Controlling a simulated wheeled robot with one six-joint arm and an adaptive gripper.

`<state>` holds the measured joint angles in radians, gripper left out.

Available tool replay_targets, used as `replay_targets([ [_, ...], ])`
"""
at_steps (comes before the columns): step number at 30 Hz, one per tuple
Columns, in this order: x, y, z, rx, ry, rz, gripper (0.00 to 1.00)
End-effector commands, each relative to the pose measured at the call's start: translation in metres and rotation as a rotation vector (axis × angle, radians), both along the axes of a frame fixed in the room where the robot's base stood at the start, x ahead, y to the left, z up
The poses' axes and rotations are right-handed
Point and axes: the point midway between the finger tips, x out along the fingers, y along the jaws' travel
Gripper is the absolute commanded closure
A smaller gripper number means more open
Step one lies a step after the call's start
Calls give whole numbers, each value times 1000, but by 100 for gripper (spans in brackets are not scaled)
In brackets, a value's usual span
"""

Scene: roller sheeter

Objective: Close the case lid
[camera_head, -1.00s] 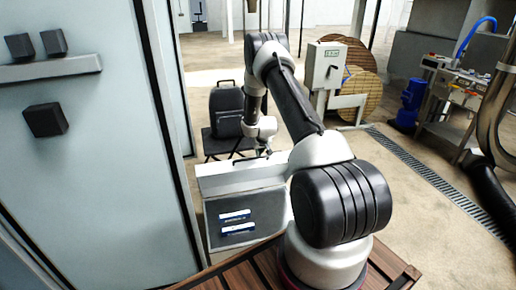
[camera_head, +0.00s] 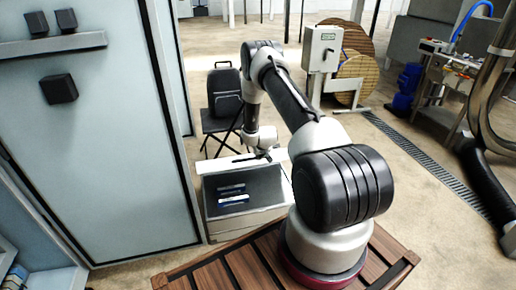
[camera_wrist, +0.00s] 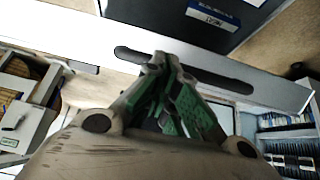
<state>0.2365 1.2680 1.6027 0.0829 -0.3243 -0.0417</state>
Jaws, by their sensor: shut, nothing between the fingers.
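The case (camera_head: 243,196) is a pale box with a dark recessed area holding blue-and-white labelled pieces, standing beyond my base in the head view. A pale panel, which looks like the case lid (camera_head: 222,166), runs along its far side as a narrow strip. In the wrist view the lid (camera_wrist: 265,88) is a long pale strip with dark slots, crossing the picture diagonally, with the dark labelled area (camera_wrist: 185,22) beyond it. My gripper (camera_head: 265,154) is at this strip; in the wrist view its shut, empty fingertips (camera_wrist: 166,62) overlap the slots. I cannot tell whether they touch.
A tall grey cabinet (camera_head: 110,140) stands close on the left. A black chair (camera_head: 222,105) with a bag is behind the case. A control box (camera_head: 323,48) and wooden reels (camera_head: 355,75) are farther back.

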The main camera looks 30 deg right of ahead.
Motion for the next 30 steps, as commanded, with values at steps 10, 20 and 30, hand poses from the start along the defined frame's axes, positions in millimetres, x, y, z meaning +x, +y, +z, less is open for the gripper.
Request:
replay_targets([
  [10,-59,17,-66,2,7,1,100],
  [20,-116,34,-176,-3,-15,0,100],
  [30,-136,40,-256,-52,-185,1,100],
])
